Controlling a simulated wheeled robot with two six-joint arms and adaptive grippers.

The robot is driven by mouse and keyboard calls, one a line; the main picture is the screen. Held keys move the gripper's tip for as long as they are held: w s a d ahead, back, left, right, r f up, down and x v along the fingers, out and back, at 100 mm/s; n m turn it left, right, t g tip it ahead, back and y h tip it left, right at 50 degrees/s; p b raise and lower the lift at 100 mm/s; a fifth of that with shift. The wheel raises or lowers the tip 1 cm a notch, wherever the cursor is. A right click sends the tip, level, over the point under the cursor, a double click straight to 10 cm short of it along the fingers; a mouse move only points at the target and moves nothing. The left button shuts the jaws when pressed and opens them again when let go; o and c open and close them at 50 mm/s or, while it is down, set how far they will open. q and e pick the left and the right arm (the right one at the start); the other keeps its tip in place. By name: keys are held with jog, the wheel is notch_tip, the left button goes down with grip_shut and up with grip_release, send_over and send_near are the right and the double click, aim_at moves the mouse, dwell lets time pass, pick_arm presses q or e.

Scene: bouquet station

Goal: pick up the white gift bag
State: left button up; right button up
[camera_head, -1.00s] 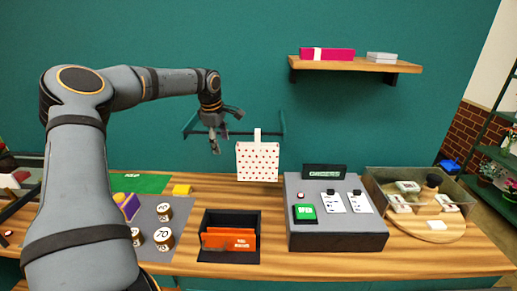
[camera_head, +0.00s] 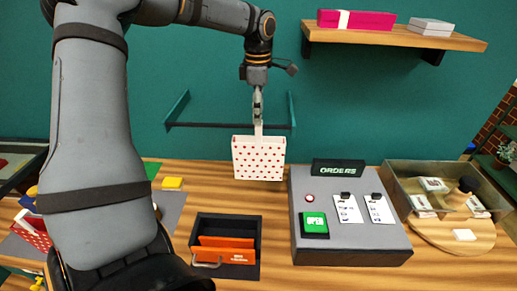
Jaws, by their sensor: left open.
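The white gift bag (camera_head: 258,160) with red dots shows in the head view in front of the green wall, at the rear of the table. Its upright white handle strip rises from its top. My left gripper (camera_head: 258,108) points down directly above the bag, its fingers open at the top of the handle strip. I cannot tell whether the fingers touch the strip. My right gripper is not in view.
A wall rail (camera_head: 228,125) runs behind the bag. A grey orders console (camera_head: 352,245) stands to the right, and a dark box (camera_head: 243,222) with orange cards in front. A wooden shelf (camera_head: 400,35) is up right. My left arm covers the left side.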

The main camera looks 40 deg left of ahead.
pick_arm(q)
jog(key=shift+w+a+f, duration=0.45)
jog(key=shift+w+f, duration=0.05)
jog(key=shift+f, duration=0.1)
jog(key=shift+s+d+f+p, duration=0.15)
jog(key=shift+f+p, duration=0.2)
jog(key=shift+p, duration=0.35)
jog(key=shift+s+d+f+p, duration=0.2)
jog(key=shift+f+p, duration=0.25)
jog(key=shift+f, duration=0.15)
jog(key=shift+s+d+f+p, duration=0.2)
jog(key=shift+f+p, duration=0.25)
jog(key=shift+f, duration=0.9)
jog(key=shift+w+a+f, duration=0.15)
jog(key=shift+w, duration=0.05)
jog(key=c, duration=0.7)
grip_shut()
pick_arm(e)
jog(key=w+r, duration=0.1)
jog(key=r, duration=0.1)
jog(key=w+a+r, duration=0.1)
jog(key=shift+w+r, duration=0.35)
